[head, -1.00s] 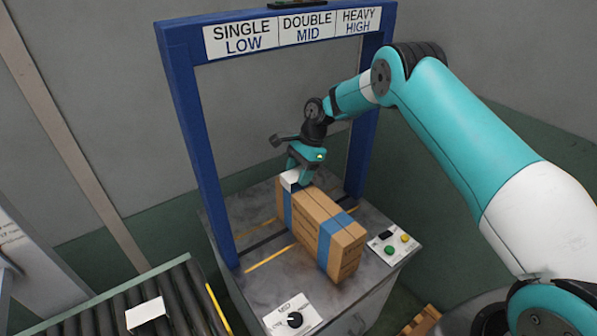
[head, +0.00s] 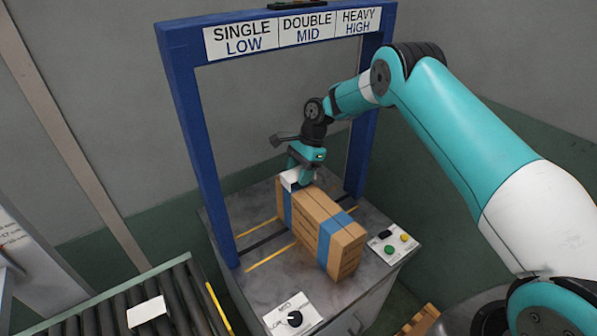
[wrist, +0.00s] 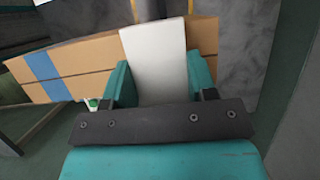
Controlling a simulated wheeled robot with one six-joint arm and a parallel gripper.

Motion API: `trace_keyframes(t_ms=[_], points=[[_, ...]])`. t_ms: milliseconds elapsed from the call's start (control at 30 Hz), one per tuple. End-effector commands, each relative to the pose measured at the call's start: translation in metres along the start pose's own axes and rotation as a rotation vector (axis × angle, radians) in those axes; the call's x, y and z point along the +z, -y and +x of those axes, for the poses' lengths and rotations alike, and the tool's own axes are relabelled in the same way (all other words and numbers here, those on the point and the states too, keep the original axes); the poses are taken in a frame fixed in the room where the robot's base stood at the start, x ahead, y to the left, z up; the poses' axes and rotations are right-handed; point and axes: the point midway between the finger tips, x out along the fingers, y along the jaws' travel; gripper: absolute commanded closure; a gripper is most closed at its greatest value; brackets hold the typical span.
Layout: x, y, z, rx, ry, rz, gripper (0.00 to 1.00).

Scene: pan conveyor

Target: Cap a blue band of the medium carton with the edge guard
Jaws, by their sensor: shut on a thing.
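The medium carton (head: 318,222) stands on the grey table under the blue frame, with two blue bands around it. The near band (head: 331,238) is uncovered. The white edge guard (head: 289,180) is at the top edge of the carton's far end, over the line of the far band (head: 288,207). My gripper (head: 300,176) is shut on the edge guard. In the wrist view the guard (wrist: 158,62) lies between the teal fingers, against the carton (wrist: 85,62); whether it is fully seated is hidden.
A second white piece (head: 146,311) lies on the roller conveyor (head: 120,318) at lower left. A dial panel (head: 293,318) and a button panel (head: 394,242) sit on the table's near and right edges. Blue frame posts (head: 205,160) stand close to the carton.

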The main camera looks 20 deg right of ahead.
Motion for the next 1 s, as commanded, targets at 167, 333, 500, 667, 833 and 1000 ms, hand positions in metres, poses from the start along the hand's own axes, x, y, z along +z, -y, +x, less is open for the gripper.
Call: trace_keyframes(t_ms=[167,333,500,667,833,1000], points=[[0.0001,0.0000,-0.0002,0.000,0.000,0.000,0.70],[0.0002,0.0000,-0.0007,0.000,0.000,0.000,0.70],[0.0000,0.0000,0.0000,0.000,0.000,0.000,0.70],[-0.0003,0.0000,0.0006,0.000,0.000,0.000,0.70],[-0.0017,0.0000,0.0039,0.000,0.000,0.000,0.70],[-0.0034,0.0001,0.0079,0.000,0.000,0.000,0.70]])
